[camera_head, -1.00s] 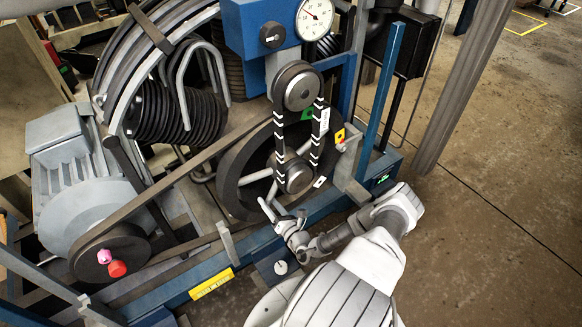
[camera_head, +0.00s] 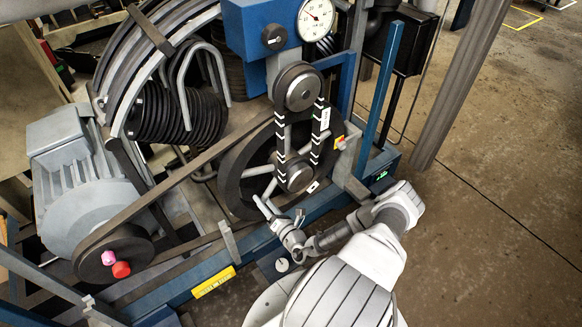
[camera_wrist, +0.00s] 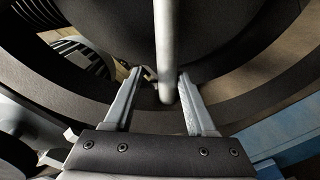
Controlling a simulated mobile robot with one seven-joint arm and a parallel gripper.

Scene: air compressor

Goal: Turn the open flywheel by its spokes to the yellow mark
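The black flywheel (camera_head: 229,178) stands upright under the small pulley, with light grey spokes (camera_head: 258,171) around its hub. A small yellow and red mark (camera_head: 340,142) shows at its right edge. My gripper (camera_head: 265,204) is at the flywheel's lower part. In the wrist view my gripper's (camera_wrist: 161,85) two fingers are apart, and a grey rod-like spoke (camera_wrist: 165,45) runs down between them. There are gaps beside the spoke; whether it touches a finger is unclear.
A belt with white stripes (camera_head: 281,135) runs in front of the flywheel to the upper pulley (camera_head: 300,90). A grey motor (camera_head: 85,215) stands at left. The blue frame rail (camera_head: 262,240) passes below my gripper. Open floor (camera_head: 480,230) lies at right.

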